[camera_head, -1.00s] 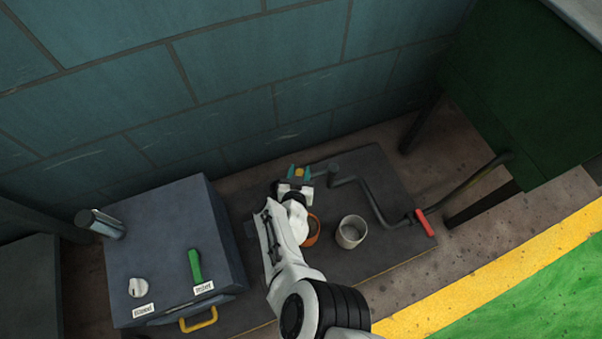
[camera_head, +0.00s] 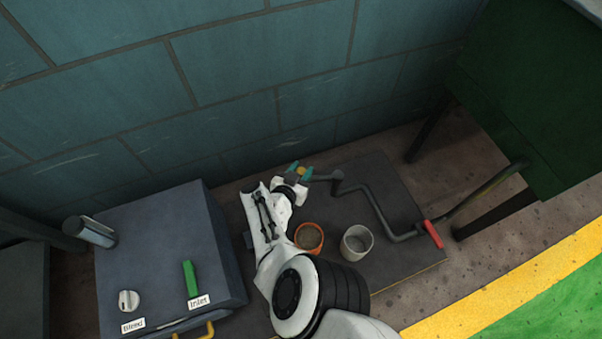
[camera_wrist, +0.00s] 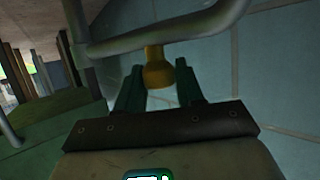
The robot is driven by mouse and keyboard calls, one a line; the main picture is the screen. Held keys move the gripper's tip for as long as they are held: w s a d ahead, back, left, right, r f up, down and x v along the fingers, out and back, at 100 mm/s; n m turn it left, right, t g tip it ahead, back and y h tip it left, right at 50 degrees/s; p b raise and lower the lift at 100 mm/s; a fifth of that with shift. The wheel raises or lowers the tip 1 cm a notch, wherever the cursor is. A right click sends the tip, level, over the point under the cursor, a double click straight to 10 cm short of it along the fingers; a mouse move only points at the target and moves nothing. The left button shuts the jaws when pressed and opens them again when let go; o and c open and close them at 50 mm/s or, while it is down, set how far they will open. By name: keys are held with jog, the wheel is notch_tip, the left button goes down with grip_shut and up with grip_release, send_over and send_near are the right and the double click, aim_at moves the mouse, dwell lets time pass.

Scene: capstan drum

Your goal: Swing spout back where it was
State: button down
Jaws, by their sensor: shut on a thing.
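The spout (camera_head: 322,178) is a dark pipe arm reaching left from the top of a dark upright (camera_head: 337,178). A brass-yellow knob (camera_wrist: 157,72) hangs under a grey pipe in the wrist view. My gripper (camera_head: 300,172) has teal fingers and is at the left end of the spout, close to the wall. In the wrist view its fingertips (camera_wrist: 158,85) stand on both sides of the knob, shut on it. The spout's far end is partly hidden by my gripper in the head view.
An orange cup (camera_head: 309,237) and a grey cup (camera_head: 357,242) stand on the dark plate (camera_head: 390,188). A bent pipe runs right to a red handle (camera_head: 433,233). A blue-grey box (camera_head: 165,255) with a green lever (camera_head: 191,279) stands left. The teal wall (camera_head: 230,100) is behind.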

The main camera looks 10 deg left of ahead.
jog(key=shift+w, duration=0.15)
jog(key=c, duration=0.8)
grip_release()
jog(key=shift+p+v, duration=4.2)
jog(key=shift+v, duration=1.15)
jog(key=shift+a, duration=0.1)
